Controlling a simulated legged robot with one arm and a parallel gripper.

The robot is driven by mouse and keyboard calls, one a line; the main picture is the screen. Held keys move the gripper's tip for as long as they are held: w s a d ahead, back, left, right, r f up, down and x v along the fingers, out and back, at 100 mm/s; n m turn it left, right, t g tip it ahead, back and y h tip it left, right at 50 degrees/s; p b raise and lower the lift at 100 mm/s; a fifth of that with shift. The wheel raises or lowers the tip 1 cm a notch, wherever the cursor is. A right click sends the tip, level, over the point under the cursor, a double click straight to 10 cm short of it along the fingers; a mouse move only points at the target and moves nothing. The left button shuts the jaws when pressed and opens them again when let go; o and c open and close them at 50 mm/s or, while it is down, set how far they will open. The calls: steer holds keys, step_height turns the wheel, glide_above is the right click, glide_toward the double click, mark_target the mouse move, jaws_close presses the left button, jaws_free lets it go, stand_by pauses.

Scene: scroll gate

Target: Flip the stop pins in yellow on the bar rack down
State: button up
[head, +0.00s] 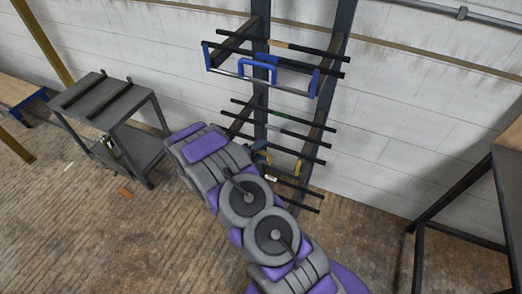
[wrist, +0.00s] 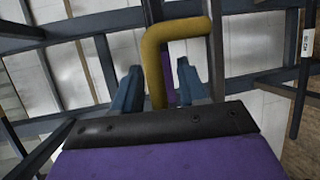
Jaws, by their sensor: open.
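In the head view, the dark bar rack (head: 318,125) stands against the wall with several black bars across it. A yellow stop pin (head: 263,157) sits low on its left upright, and another yellow pin (head: 297,167) sits on the right upright. In the wrist view, a yellow bent pin (wrist: 153,65) fills the upper middle, its upper arm reaching right. My gripper (wrist: 157,78) is open, with one blue-grey finger on each side of the pin's upright part. I cannot tell whether they touch it. My arm hides part of the lower rack in the head view.
A blue frame (head: 262,72) with a grey bar hangs higher on the rack. A dark metal side table (head: 107,100) stands at the left. A table with dark legs (head: 465,185) is at the right. The floor between them is mostly clear.

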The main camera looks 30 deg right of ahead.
stand_by(0.3)
jaws_close()
stand_by(0.5)
